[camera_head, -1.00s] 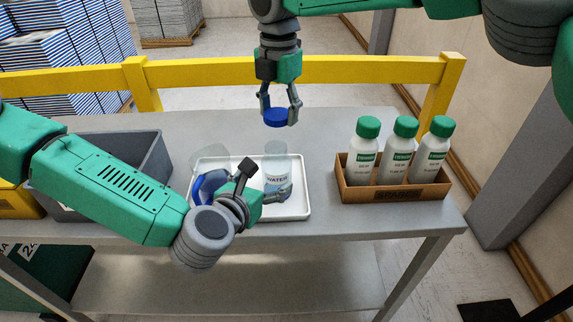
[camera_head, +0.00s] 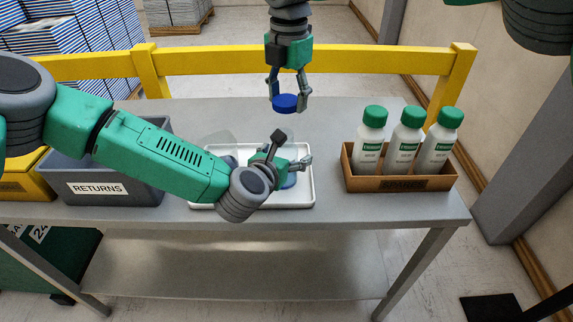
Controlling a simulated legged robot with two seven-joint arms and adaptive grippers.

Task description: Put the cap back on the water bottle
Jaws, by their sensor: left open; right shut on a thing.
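The blue cap (camera_head: 285,103) is in my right gripper (camera_head: 287,97), which points down and is shut on it. It hangs in the air above the white tray (camera_head: 309,190). The clear water bottle (camera_head: 289,143) stands on the tray below the cap, largely hidden by my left gripper (camera_head: 290,160). That gripper is open and low over the tray, with its fingers by the bottle. I cannot tell whether they touch it. A gap shows between the cap and the bottle.
A brown box (camera_head: 401,183) on the right holds several white bottles with green caps (camera_head: 407,145). A grey RETURNS bin (camera_head: 95,188) stands on the left. A yellow rail (camera_head: 350,62) runs behind the grey table (camera_head: 330,125).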

